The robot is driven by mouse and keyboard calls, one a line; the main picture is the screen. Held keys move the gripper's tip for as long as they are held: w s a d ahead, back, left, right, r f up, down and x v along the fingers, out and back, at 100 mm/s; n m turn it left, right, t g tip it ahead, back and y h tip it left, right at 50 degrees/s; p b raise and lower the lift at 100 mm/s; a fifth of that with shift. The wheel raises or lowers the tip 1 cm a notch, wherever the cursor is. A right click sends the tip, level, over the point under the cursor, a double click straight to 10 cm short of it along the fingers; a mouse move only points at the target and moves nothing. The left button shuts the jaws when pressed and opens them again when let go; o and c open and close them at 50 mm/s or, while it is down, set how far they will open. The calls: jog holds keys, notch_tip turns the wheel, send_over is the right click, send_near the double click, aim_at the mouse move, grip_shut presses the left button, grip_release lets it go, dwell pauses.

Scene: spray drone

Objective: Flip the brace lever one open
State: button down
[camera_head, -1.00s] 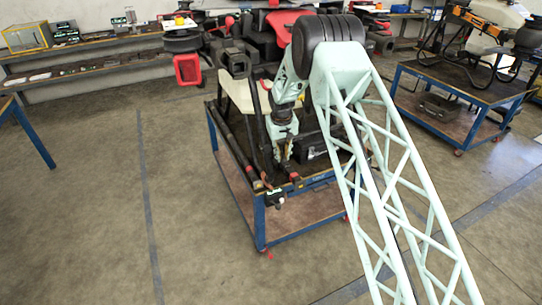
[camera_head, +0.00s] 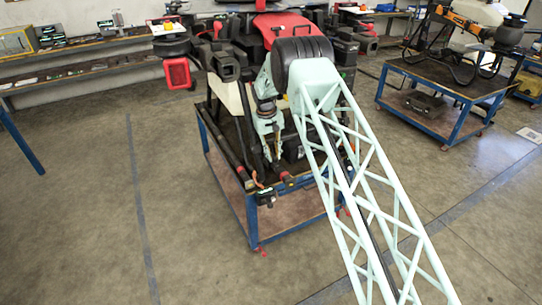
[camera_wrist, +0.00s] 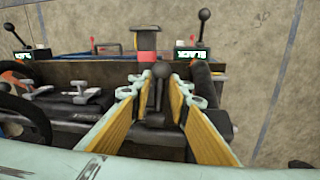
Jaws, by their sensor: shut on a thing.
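A black lever with a round ball knob (camera_wrist: 161,72) stands between the two fingers of my gripper (camera_wrist: 160,97) in the wrist view. I take it as the brace lever. The fingers, with yellow inner pads, are closed in on its stem, and its base is partly hidden below. In the head view my gripper (camera_head: 271,158) points down over the drone's frame on the blue cart (camera_head: 250,215). The lever is too small to make out there.
Two other black knobbed levers with labelled blocks, one right (camera_wrist: 203,18) and one left (camera_wrist: 12,30), stand beyond the fingers. A second cart (camera_head: 440,118) stands at the right. The floor left of the cart is clear.

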jog(key=c, duration=2.7)
grip_release()
jog(key=shift+c, duration=0.2)
jog(key=shift+r, duration=0.15)
notch_tip(320, 180, up, 12)
jog(key=a, duration=0.1)
jog(key=shift+s+a, duration=0.25)
jog(key=shift+s, duration=0.1)
jog(key=shift+o, duration=0.3)
